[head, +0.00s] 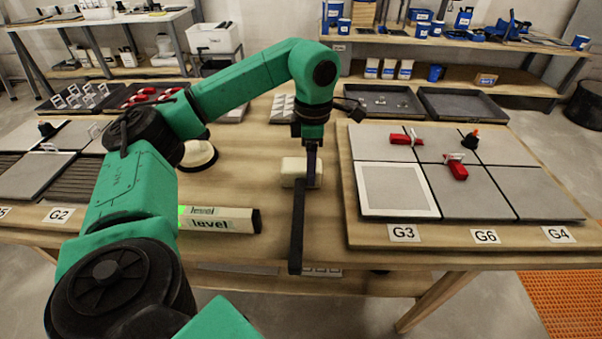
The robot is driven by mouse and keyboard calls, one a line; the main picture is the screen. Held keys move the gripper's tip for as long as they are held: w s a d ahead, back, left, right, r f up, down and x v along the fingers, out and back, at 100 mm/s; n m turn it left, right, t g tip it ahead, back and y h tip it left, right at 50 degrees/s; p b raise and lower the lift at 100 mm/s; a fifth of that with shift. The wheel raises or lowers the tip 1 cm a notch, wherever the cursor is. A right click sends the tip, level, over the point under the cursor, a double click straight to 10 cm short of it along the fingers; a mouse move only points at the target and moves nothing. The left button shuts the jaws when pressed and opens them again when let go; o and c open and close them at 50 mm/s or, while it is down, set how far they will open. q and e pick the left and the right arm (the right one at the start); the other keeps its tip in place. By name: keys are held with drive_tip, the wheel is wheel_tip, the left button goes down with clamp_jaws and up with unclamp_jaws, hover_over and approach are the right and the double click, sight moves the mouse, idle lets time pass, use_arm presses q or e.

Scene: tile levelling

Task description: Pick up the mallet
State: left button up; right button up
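The mallet has a pale block head (291,172) on the wooden table, and a long dark bar that looks like its handle (297,230) reaches toward me to the table's front edge. My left gripper (312,178) points down right at the mallet, its dark fingers overlapping the head and the handle's far end. The fingers show edge-on, so I cannot tell whether they are open or closed on it. My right gripper is not in view.
A level (222,220) lies left of the mallet. A round pale-topped object (198,153) stands behind it, partly behind my arm. The right tile board (352,231) carries grey tiles, red clips and labels. Dark trays (463,105) sit at the back.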

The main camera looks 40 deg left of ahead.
use_arm(q)
clamp_jaws()
